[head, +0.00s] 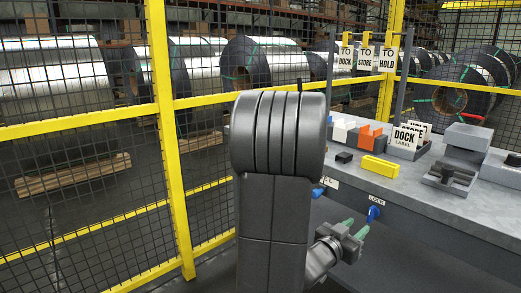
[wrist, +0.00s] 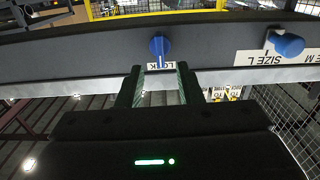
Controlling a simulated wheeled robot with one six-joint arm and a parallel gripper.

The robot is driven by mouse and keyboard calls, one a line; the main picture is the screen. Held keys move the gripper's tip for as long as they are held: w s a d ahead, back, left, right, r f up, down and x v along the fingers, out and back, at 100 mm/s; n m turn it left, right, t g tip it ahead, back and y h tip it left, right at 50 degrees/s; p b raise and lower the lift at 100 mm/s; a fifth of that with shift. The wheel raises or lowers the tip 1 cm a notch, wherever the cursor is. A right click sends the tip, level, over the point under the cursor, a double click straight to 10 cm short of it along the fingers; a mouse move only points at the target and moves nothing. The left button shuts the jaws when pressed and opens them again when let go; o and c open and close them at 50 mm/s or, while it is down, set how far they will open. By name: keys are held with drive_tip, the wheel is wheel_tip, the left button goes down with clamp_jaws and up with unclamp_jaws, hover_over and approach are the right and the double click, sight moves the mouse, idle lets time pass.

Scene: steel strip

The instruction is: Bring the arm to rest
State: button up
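My gripper (head: 354,228) is low in front of the steel bench's front edge in the head view, below the bench top. Its two green-tipped fingers stand apart with nothing between them, and the gap also shows in the wrist view (wrist: 160,85). A blue knob (head: 373,213) with a LOCK label sits on the bench front close to the fingers. In the wrist view this blue knob (wrist: 158,47) is beyond the fingertips, in line with the gap, and appears apart from them. My grey arm hides part of the bench in the head view.
The bench (head: 445,211) carries a yellow block (head: 380,168), orange and white holders, label cards (head: 409,137) and a grey fixture (head: 450,176). A second blue knob (wrist: 288,43) is on its front. A yellow-framed mesh fence (head: 172,150) stands at left, with steel coils behind.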

sight(369, 217)
drive_tip(key=x, duration=0.6)
drive_tip(key=shift+w+d, duration=0.2)
drive_tip(key=shift+d, duration=0.05)
drive_tip(key=shift+b, duration=0.3)
drive_tip(key=shift+s+a, duration=0.1)
